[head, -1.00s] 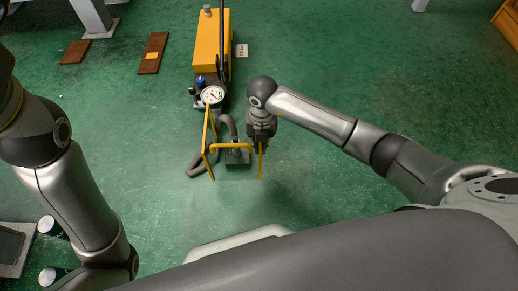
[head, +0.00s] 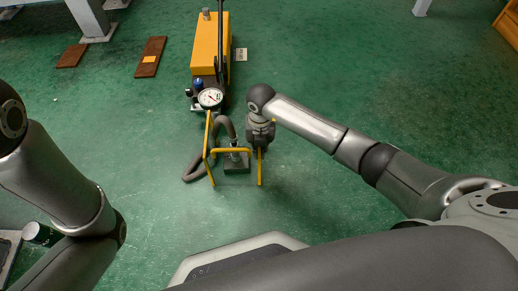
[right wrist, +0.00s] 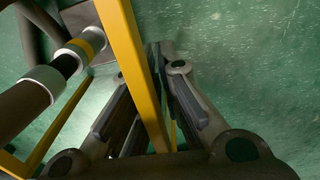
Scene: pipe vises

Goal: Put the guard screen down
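The guard screen (head: 232,151) is a yellow bar frame in front of the gauge. It stands around the grey block with a cylinder (head: 236,165); I cannot tell whether its ends touch the floor. My right gripper (head: 259,146) is at its right side and hides part of that side. In the right wrist view a thick yellow bar of the screen (right wrist: 140,75) runs between and across my close-set fingers (right wrist: 155,90), which look shut on it; one fingertip is partly hidden.
A yellow pump unit (head: 211,50) with a round gauge (head: 210,97) stands behind the screen. A dark hose (head: 193,170) curls at the left of the block. Brown boards (head: 151,57) lie at the upper left. Green floor is clear at the right.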

